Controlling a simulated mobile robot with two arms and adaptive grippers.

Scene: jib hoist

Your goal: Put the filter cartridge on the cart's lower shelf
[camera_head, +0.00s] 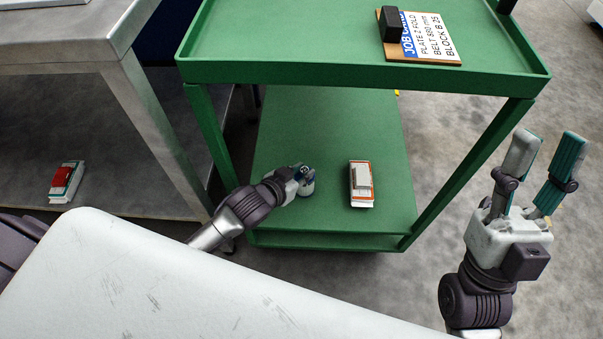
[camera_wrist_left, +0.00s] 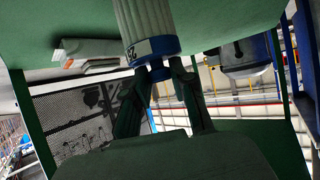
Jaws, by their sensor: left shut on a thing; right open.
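The filter cartridge (camera_wrist_left: 146,20) is a pale ribbed cylinder with a blue band, between the two fingers of my left gripper (camera_wrist_left: 160,75) in the left wrist view. In the head view my left gripper (camera_head: 299,176) reaches in over the green lower shelf (camera_head: 290,130) of the cart, near its front left. It is shut on the cartridge, whose small pale end (camera_head: 307,188) shows beside the fingers. I cannot tell whether the cartridge touches the shelf. My right gripper (camera_head: 545,160) is open and empty, to the right of the cart.
A white and orange box (camera_head: 361,184) stands on the lower shelf, right of my left gripper. The cart's upper shelf (camera_head: 290,35) overhangs and carries a job card (camera_head: 430,38) and a black block (camera_head: 391,24). A red and white item (camera_head: 67,182) lies under the left bench.

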